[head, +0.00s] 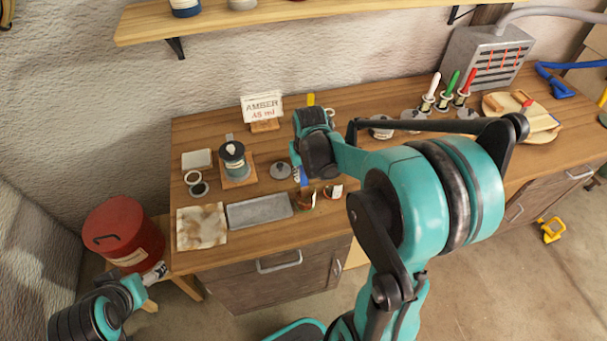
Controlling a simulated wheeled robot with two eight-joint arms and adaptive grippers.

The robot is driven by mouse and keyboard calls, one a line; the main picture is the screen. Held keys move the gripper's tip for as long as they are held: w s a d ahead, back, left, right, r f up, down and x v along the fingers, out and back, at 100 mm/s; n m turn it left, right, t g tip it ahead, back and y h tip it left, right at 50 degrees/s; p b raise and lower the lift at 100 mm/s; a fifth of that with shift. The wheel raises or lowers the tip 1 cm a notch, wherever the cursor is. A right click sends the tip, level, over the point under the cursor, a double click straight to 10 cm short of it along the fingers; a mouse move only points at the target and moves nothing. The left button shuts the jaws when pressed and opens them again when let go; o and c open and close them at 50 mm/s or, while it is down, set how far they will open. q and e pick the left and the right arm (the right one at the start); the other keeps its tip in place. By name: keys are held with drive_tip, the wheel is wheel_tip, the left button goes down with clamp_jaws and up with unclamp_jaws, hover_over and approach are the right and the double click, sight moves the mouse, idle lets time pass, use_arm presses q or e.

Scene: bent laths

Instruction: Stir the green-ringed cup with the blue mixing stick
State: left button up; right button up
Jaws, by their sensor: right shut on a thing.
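My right gripper (300,178) is over the bench, pointing down, and is shut on the blue mixing stick (304,175), of which only a short blue part shows. Directly below stands a small brown cup (307,199). A second small cup (333,191) with a pale label stands just right of it. No green ring can be made out on either cup, and I cannot tell whether the stick's tip is inside one. My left gripper (155,272) is low at the left by the red bin, its jaws too small to read.
The wooden bench (370,98) holds a grey tray (259,210), a stained cloth (201,226), a dark-lidded jar (234,160), a grey lid (281,170) and an "AMBER 45 ml" card (262,108). White, green and red handles (449,90) stand behind right. A red bin (123,234) stands left.

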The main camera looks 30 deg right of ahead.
drive_tip(key=shift+s+r, duration=0.15)
drive_tip(key=shift+r, duration=0.1)
drive_tip(key=shift+r+p, duration=0.25)
drive_tip(key=shift+p, duration=0.05)
wheel_tip(320, 180, up, 8)
drive_tip(key=w+p, duration=0.1)
drive_tip(key=p, duration=0.4)
drive_tip(key=shift+w+d+f+p, duration=0.15)
drive_tip(key=shift+w+p, duration=0.25)
idle(0.4)
wheel_tip(320, 180, up, 5)
drive_tip(key=p, duration=0.3)
drive_tip(key=shift+p, duration=0.4)
